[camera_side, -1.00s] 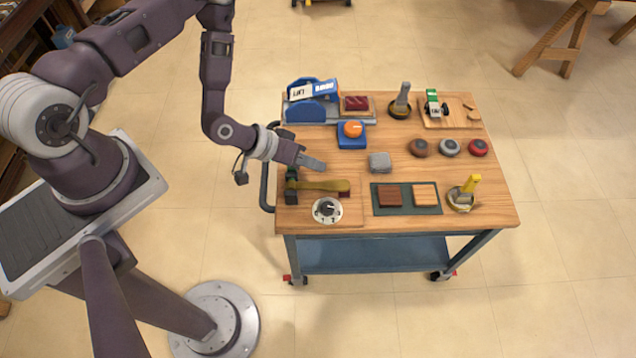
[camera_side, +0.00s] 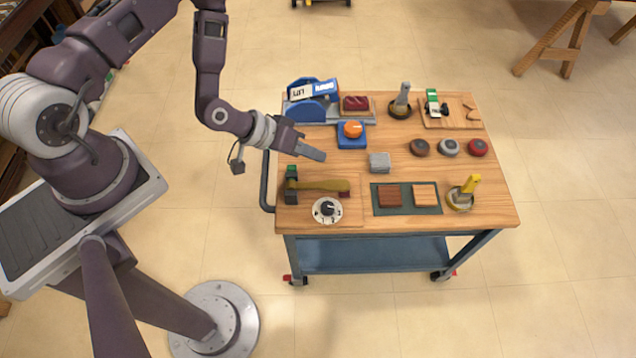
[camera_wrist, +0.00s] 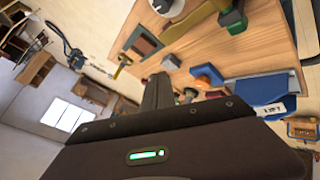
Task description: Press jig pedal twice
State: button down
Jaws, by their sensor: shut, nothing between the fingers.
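A blue rocker-shaped jig with a tilting top (camera_side: 313,100), part white and part blue with lettering, stands at the back left corner of the cart; it seems to be the jig pedal. In the wrist view a blue body with a "LIFT" label (camera_wrist: 262,92) shows at the right. My gripper (camera_side: 318,155) is shut and empty. It hangs over the left part of the table top, in front of and apart from the rocker. Its fingers also show in the wrist view (camera_wrist: 158,92).
An orange button on a blue base (camera_side: 352,130) stands just behind my fingertips. A grey block (camera_side: 379,162) is to their right, and a mallet (camera_side: 320,185) and a dial (camera_side: 327,209) lie in front. Round buttons (camera_side: 449,147) are further right.

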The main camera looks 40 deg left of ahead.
jog(key=shift+f, duration=0.1)
send_near(321, 184)
jog(key=shift+w+d+f, duration=0.4)
jog(key=shift+w+d, duration=0.1)
jog(key=shift+w, duration=0.25)
jog(key=shift+w+d+f, duration=0.45)
jog(key=shift+w, duration=0.3)
jog(key=shift+w+d+f, duration=0.4)
jog(key=shift+w+d, duration=0.1)
jog(key=shift+w, duration=0.25)
jog(key=shift+f, duration=0.1)
jog(key=shift+f, duration=0.3)
jog(key=shift+f, duration=0.85)
dwell(0.9)
jog(key=shift+r, duration=1.25)
jog(key=shift+r, duration=2.5)
